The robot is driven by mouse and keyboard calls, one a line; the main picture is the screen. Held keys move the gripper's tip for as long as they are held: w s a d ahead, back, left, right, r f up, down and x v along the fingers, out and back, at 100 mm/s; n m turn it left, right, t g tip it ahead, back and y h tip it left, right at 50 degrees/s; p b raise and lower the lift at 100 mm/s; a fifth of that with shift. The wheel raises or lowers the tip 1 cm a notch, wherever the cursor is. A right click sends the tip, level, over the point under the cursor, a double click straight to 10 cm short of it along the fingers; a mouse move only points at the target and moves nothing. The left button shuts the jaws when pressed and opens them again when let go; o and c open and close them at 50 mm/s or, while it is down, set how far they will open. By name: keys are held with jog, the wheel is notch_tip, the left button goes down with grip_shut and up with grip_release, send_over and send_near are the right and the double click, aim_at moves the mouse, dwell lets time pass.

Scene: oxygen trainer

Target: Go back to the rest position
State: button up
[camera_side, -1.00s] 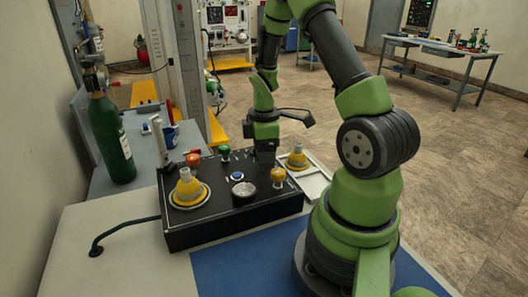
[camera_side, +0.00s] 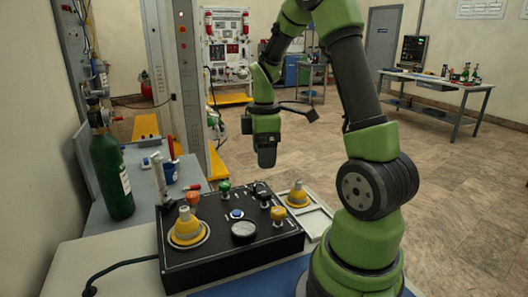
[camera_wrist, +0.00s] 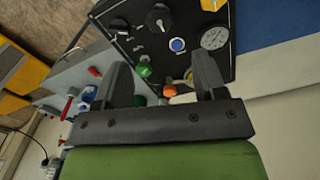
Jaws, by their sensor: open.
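My gripper (camera_side: 266,158) hangs in the air above the back right part of the black control box (camera_side: 225,268), clear of it. In the wrist view its two dark fingers stand apart, and the gripper (camera_wrist: 163,82) is open with nothing between the fingers. The box carries a green knob (camera_side: 224,187), an orange knob (camera_side: 192,197), a yellow-orange knob (camera_side: 278,213), a blue button (camera_side: 236,214), a round gauge (camera_side: 244,231) and dark knobs. A yellow dome-shaped fitting (camera_side: 187,226) sits on its left side.
A second yellow fitting (camera_side: 297,194) stands by a white tray (camera_side: 318,222) right of the box. A green gas cylinder (camera_side: 112,175) stands at left on the bench. A black cable (camera_side: 120,265) leaves the box. The air around my gripper is free.

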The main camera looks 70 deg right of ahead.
jog(key=a+r+m+t, duration=0.45)
jog(key=a+r, duration=0.45)
jog(key=a, duration=0.3)
jog(key=s+a+r+m+t+y, duration=0.2)
jog(key=s+a+r+m, duration=0.1)
jog(key=s+a+m, duration=0.2)
jog(key=s+a, duration=0.2)
jog(key=shift+s+a+r+m+t, duration=0.3)
jog(key=shift+a+r+m+t, duration=0.05)
jog(key=shift+a, duration=0.05)
dwell(0.8)
